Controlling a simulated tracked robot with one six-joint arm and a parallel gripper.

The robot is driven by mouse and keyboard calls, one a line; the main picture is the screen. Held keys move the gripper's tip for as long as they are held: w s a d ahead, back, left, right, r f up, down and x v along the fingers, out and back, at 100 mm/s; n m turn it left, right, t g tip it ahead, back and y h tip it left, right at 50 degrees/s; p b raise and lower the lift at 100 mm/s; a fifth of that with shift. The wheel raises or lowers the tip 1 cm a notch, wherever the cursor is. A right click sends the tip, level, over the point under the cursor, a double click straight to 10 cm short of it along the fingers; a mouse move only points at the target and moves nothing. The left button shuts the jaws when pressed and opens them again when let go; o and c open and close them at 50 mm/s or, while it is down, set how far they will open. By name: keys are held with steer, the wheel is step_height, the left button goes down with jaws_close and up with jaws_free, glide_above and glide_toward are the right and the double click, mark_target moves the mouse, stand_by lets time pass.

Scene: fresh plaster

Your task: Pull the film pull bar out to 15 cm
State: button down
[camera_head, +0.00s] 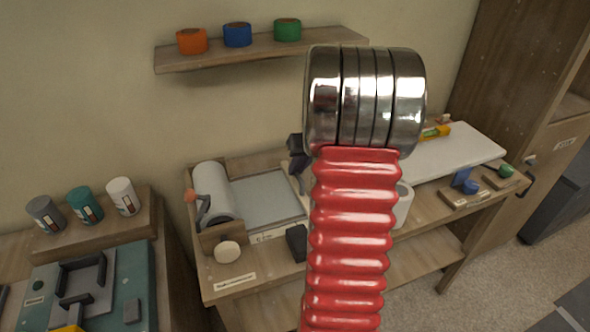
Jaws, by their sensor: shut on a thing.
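The film roll (212,190) sits in a wooden holder at the left end of the wooden bench. A pale grey sheet (268,196) lies flat to its right. A narrow light strip at the sheet's right edge, which looks like the film pull bar (294,188), is partly hidden. My gripper (303,178) shows only as dark parts at the left edge of my red ribbed arm. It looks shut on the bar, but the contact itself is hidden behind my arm.
A small black block (297,242) stands at the bench's front edge. Right of my arm are a white cylinder (403,205), a white board (452,152) and blue and green knobs. Three tins (84,205) stand at left. A wall shelf (262,50) holds three tape rolls.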

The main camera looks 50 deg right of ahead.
steer(key=shift+w+d, duration=0.1)
steer(key=c, duration=1.8)
jaws_free()
steer(key=shift+o, duration=0.2)
steer(key=v, duration=1.3)
steer(key=shift+r, duration=0.3)
